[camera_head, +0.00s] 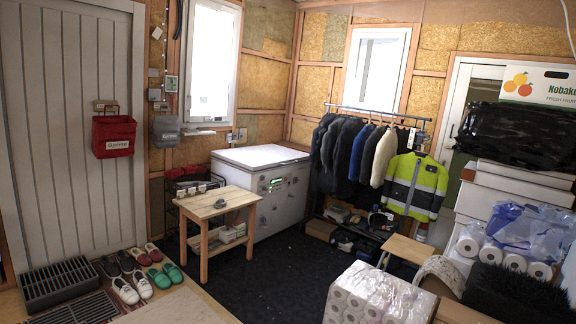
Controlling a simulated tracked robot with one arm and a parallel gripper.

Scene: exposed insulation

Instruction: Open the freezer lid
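A white chest freezer (283,209) stands against the far wall, left of the coat rack. Its white lid (260,156) lies flat and looks shut. Its front faces the lower right, with small dark marks and a small green-lit spot on it. A wooden side table stands before its left part and hides some of it. My gripper is not in this view.
A rack of coats (366,150) stands right of the freezer, shoes below. Paper-roll packs (372,296) and boxes fill the right. Dark floor (285,270) before the freezer is clear. Shoes (134,286) lie at left.

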